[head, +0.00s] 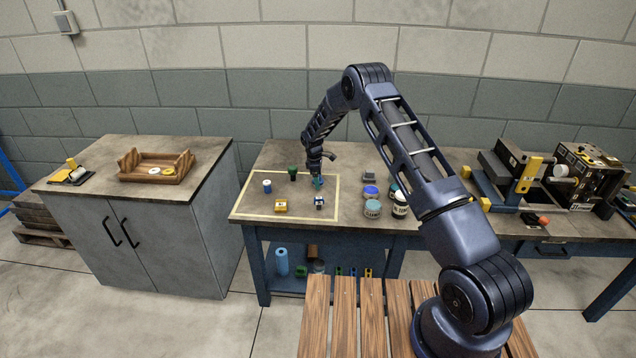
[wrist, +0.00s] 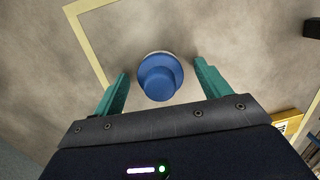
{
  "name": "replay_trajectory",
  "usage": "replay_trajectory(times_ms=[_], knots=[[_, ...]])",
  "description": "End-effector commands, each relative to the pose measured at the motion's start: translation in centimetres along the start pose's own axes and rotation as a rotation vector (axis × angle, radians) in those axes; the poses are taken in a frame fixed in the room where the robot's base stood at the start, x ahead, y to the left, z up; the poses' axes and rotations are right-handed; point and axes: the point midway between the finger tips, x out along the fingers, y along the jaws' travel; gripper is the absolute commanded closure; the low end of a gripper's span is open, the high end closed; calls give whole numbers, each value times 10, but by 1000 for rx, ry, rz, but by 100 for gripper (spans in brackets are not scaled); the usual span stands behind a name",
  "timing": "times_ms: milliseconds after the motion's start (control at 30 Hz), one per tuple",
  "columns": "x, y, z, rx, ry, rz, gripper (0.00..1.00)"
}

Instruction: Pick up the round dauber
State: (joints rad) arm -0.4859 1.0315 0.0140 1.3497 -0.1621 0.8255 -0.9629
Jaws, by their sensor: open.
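The round dauber (wrist: 160,79) shows in the wrist view as a round blue piece with a pale rim under it. It stands on the grey bench top inside a yellow tape outline, near one corner. My gripper (wrist: 159,84) is open, with a teal finger on each side of the dauber and a gap at both sides. In the head view my gripper (head: 317,184) is low over the right part of the taped area and largely hides the dauber there.
Several jars (head: 372,210) stand to the right. A wooden tray (head: 157,171) is on the left cabinet.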

Motion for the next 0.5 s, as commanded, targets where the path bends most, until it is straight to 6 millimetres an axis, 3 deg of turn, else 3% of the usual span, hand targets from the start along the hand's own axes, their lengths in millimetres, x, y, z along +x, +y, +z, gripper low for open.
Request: replay_trajectory(times_ms=[200,433,500], knots=[[1,0,0,0,1,1,24],[1,0,0,0,1,1,69],[0,0,0,0,1,1,73]])
